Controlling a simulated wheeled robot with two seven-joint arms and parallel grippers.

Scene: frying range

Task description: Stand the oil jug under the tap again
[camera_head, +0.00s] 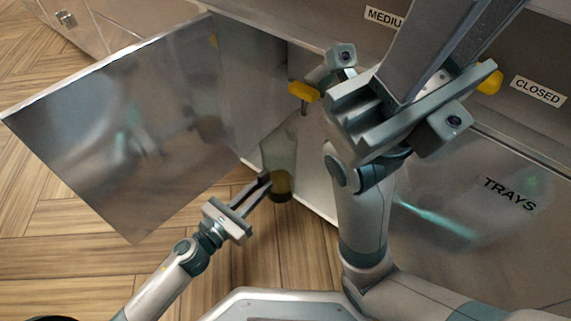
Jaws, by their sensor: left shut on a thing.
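The oil jug (281,184) is a tall, see-through vessel with dark amber oil in its bottom. It looks upright at the front of the open cabinet, and I cannot tell whether its base touches anything. My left gripper (266,184) is shut on the jug low on its side, from the left. A tap with a yellow handle (303,92) shows above the jug, to its right; its dark spout points down. My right gripper (455,40) is raised close to the camera, and its finger gap is unclear. It hides part of the range front.
The cabinet's metal door (130,125) stands wide open at the left. A second yellow handle (490,80) shows by the "CLOSED" label (538,91). A panel marked "TRAYS" (510,194) is at the right. The wooden floor (60,210) is clear at the lower left.

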